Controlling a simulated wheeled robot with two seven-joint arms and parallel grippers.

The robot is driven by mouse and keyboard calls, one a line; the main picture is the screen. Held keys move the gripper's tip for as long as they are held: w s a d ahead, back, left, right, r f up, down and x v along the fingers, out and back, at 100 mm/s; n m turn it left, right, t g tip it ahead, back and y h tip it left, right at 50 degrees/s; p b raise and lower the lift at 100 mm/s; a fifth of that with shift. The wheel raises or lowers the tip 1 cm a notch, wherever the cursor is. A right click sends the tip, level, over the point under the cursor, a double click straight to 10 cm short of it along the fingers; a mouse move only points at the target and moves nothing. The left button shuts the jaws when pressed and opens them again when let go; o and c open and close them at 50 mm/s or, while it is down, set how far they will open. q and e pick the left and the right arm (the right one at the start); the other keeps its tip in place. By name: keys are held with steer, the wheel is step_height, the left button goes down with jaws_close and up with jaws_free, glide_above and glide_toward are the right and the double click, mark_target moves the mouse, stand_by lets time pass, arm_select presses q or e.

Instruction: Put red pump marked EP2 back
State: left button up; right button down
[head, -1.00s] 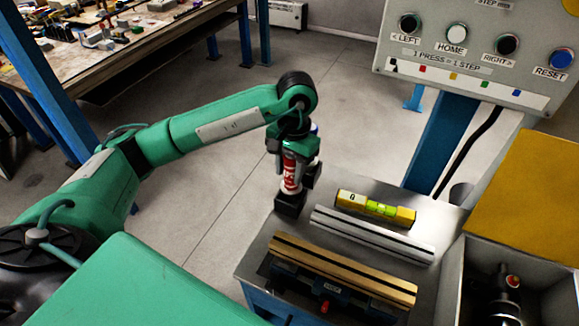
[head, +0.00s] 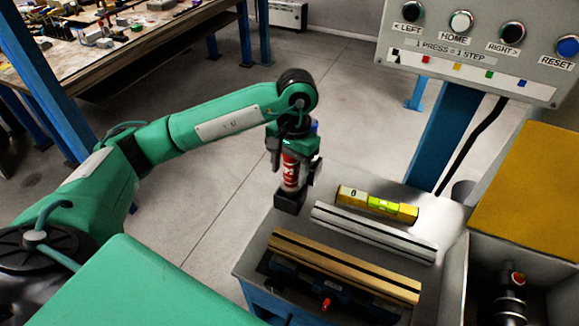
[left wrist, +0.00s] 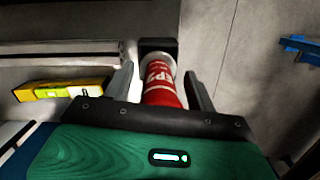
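The red pump marked EP2 (head: 290,171) has white lettering and stands upright at the black block (head: 290,199) on the bench's far left corner. In the left wrist view, the pump (left wrist: 160,92) points away from me, its pale end at the dark block (left wrist: 158,46). My left gripper (head: 295,182) hangs over it, fingers pointing down. In the left wrist view, the left gripper's fingers (left wrist: 160,82) stand on both sides of the pump with a visible gap on each side. How deep the pump sits in the block is hidden. My right gripper is not in view.
A yellow spirit level (head: 376,204), a silver rail (head: 372,232) and a brass-coloured rail in a vise (head: 345,266) lie close to the right of the block. A button panel (head: 480,45) stands behind. A yellow-lidded box (head: 530,190) is at right. Floor left of the bench is clear.

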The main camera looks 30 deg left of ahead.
arm_select(q)
steer(key=shift+r, duration=0.15)
steer(key=shift+r+p, duration=0.2)
steer(key=shift+p, duration=0.2)
steer(key=shift+r+p, duration=0.6)
steer(key=shift+p, duration=0.4)
steer(key=shift+w+r+b, duration=0.2)
steer(key=shift+r+b, duration=0.2)
steer(key=shift+b, duration=0.4)
steer(key=r, duration=0.5)
steer(key=w+r+b, duration=0.1)
steer(key=r, duration=0.2)
steer(key=shift+d+r, duration=0.1)
steer(key=shift+r, duration=0.15)
steer(key=shift+w+r, duration=0.1)
steer(key=shift+r, duration=0.9)
